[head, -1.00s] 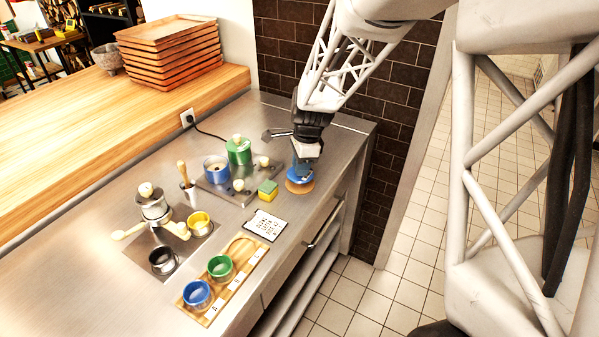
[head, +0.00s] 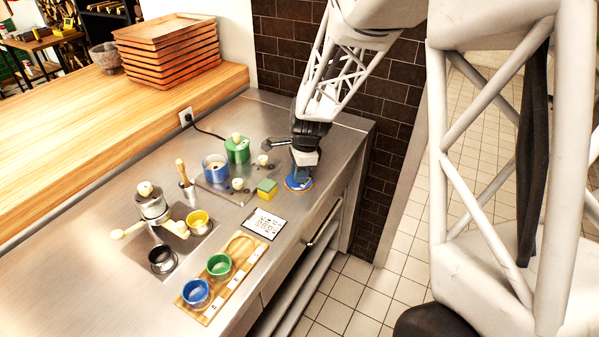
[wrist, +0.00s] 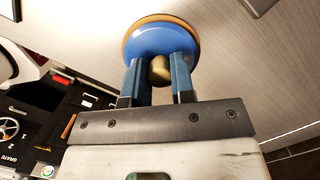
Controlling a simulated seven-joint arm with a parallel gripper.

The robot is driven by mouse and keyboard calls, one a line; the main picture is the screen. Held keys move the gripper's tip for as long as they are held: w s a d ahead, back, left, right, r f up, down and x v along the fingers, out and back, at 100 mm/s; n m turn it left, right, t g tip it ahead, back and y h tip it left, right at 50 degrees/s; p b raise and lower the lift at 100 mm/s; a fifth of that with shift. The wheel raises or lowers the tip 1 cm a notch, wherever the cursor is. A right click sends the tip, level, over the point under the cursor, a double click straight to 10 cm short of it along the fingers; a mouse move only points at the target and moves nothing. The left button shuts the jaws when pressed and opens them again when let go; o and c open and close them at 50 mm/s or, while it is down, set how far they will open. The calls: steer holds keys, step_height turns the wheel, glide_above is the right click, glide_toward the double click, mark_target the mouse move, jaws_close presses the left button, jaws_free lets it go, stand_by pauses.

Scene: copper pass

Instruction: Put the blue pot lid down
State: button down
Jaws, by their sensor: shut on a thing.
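The blue pot lid (head: 299,187) is at the right end of the steel counter, low over a round cork-coloured disc. In the wrist view the lid (wrist: 160,40) covers most of the disc (wrist: 150,17), whose rim shows around the far edge. My gripper (head: 300,174) is shut on the lid's round knob, with one finger on each side in the wrist view (wrist: 159,66). The lid looks about level. Whether it touches the disc I cannot tell. The blue pot (head: 215,170) stands uncovered on the hob to the left.
A green pot (head: 237,150) stands behind the blue pot. A wooden board (head: 232,272) holds blue and green bowls. The counter's front edge is close to the lid.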

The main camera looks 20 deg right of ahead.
steer(key=shift+f, duration=0.1)
steer(key=c, duration=1)
jaws_free()
steer(key=shift+o, duration=0.2)
step_height(320, 180, up, 12)
steer(key=d, duration=0.1)
steer(key=shift+d, duration=0.4)
steer(key=shift+s, duration=0.1)
steer(key=s+r+n+t, duration=0.1)
steer(key=s+r+n, duration=0.1)
steer(key=s+n, duration=0.4)
steer(key=s+a+r+n+h, duration=0.1)
steer(key=s+r+n, duration=0.2)
steer(key=s, duration=1.2)
steer(key=s+r+n+t+h, duration=0.1)
steer(key=s+r+n, duration=0.1)
steer(key=s+n, duration=0.6)
steer(key=shift+s+a+r+n+t, duration=0.3)
steer(key=shift+s+a+r+n, duration=0.1)
steer(key=shift+s, duration=0.8)
